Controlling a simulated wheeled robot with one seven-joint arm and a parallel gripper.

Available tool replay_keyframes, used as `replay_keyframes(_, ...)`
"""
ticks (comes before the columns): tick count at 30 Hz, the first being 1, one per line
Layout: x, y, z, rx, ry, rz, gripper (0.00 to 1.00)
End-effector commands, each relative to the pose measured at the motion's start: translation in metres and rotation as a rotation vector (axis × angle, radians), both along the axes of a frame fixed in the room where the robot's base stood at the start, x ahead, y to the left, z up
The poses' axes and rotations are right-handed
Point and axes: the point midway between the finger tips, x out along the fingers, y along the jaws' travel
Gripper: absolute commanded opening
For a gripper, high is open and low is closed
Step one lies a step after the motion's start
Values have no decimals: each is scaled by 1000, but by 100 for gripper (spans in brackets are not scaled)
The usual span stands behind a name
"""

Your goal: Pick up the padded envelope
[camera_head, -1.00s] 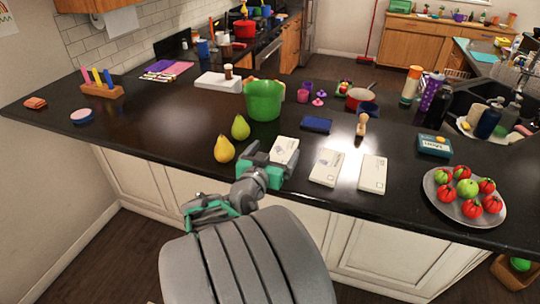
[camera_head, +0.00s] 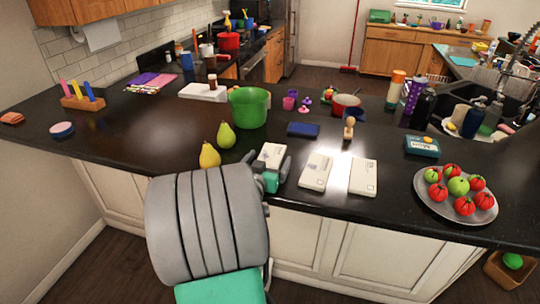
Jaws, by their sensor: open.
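Three whitish padded-looking envelopes lie near the counter's front edge: a left one (camera_head: 271,155), a middle one (camera_head: 316,171) and a right one (camera_head: 363,177). I cannot tell from their look which one the task names. My gripper (camera_head: 273,167) is open at the near end of the left envelope, with one finger showing at that envelope's right side. My arm hides much of the gripper and its other side. I cannot tell whether the fingers touch the envelope.
Two yellow-green pears (camera_head: 210,155) and a green pot (camera_head: 249,107) stand left of and behind the left envelope.

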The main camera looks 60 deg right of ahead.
Motion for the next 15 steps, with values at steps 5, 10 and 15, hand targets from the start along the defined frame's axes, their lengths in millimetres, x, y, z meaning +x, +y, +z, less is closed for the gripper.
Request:
replay_keyframes(5, 1, -3, -1, 0, 0, 1, 95)
replay_keyframes(10, 1, -3, -1, 0, 0, 1, 86)
replay_keyframes(15, 1, -3, -1, 0, -1, 1, 72)
